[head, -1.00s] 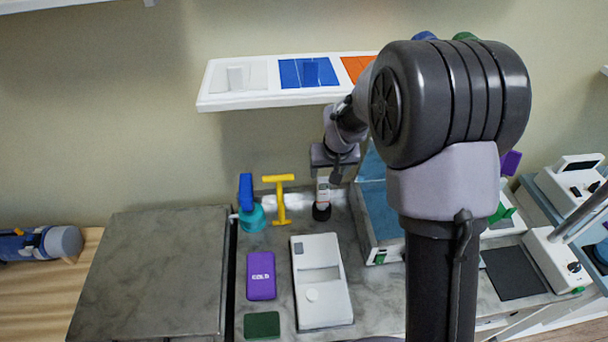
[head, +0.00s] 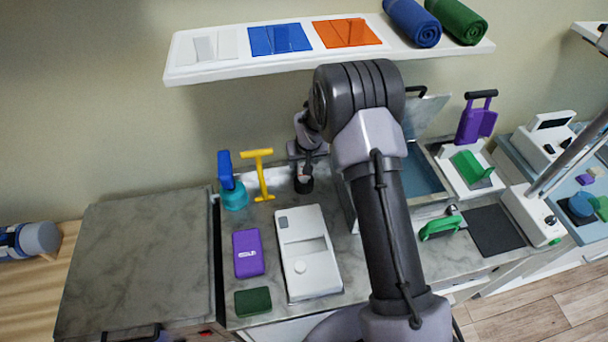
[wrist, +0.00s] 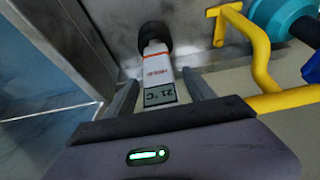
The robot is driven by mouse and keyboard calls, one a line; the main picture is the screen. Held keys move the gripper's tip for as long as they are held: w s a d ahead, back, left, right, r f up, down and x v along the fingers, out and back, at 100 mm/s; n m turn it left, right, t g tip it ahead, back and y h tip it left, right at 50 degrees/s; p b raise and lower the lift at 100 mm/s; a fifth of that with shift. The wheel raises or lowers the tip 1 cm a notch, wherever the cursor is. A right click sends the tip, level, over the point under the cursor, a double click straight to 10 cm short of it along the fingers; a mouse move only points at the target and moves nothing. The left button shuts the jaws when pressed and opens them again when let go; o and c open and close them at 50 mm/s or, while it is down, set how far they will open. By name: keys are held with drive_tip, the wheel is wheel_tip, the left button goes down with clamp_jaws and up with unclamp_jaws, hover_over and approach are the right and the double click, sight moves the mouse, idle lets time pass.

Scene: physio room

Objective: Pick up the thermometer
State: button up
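In the head view the holder (head: 303,185) shows below my gripper (head: 306,160), and most of the thermometer is hidden. In the wrist view my gripper's fingers (wrist: 160,82) stand on either side of the thermometer. A gap shows between each finger and its body, so the gripper is open around it.
A metal bin (head: 424,172) is close on the right. A white device (head: 306,250) and purple cold pack (head: 248,254) lie in front. A white shelf (head: 210,72) is above.

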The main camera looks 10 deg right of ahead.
clamp_jaws()
